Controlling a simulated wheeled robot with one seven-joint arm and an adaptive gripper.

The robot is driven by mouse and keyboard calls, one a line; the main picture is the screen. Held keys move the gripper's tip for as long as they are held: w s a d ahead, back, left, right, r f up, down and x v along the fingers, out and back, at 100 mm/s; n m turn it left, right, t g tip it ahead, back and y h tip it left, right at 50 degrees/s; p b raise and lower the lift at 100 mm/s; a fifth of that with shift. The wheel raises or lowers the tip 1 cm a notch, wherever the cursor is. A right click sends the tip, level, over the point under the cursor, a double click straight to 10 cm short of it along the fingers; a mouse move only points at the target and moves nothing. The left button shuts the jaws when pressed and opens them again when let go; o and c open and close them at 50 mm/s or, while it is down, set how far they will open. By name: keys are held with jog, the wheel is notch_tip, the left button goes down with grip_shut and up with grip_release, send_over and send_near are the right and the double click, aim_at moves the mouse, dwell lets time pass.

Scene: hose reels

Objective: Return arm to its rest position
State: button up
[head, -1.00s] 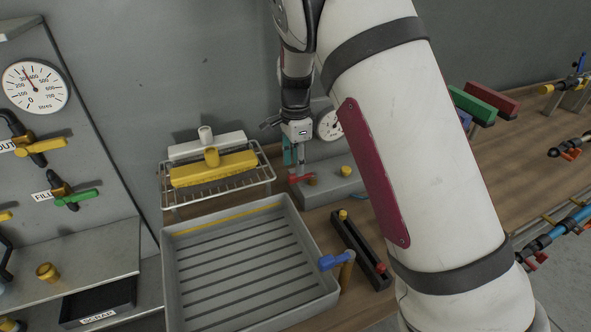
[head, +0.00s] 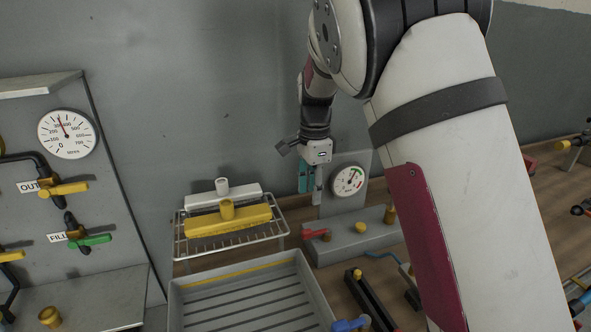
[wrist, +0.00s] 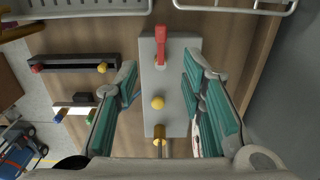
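My gripper (head: 310,180) hangs fingers-down in front of the back wall, above a grey block (head: 350,238). In the wrist view its two teal fingers (wrist: 160,72) are spread apart with nothing held between them. The grey block (wrist: 152,117) lies below, with a red lever (wrist: 161,45), a yellow knob (wrist: 157,102) and a brass fitting (wrist: 159,141) on it. The red lever also shows in the head view (head: 316,233). A clear gap separates the gripper from the block. My white upper arm covers the right middle of the head view.
A round gauge (head: 349,180) stands behind the block, close to the gripper. A wire rack (head: 243,239) with yellow and white bars is to the left. A grey ribbed tray (head: 175,300) is in front. A valve panel (head: 103,206) stands at far left.

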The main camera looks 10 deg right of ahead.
jog(key=s+d+r+n+t+y, duration=0.1)
jog(key=s+d+r+n, duration=0.25)
jog(key=s+r, duration=0.45)
jog(key=s+d+r+n+t, duration=0.1)
jog(key=s+n, duration=0.5)
jog(key=s, duration=0.6)
jog(key=s+d+r+n+t+h, duration=0.1)
jog(key=s+n, duration=0.5)
jog(key=s, duration=0.7)
jog(key=shift+d+r+t, duration=0.4)
jog(key=shift+r+t, duration=0.35)
jog(key=shift+t, duration=0.35)
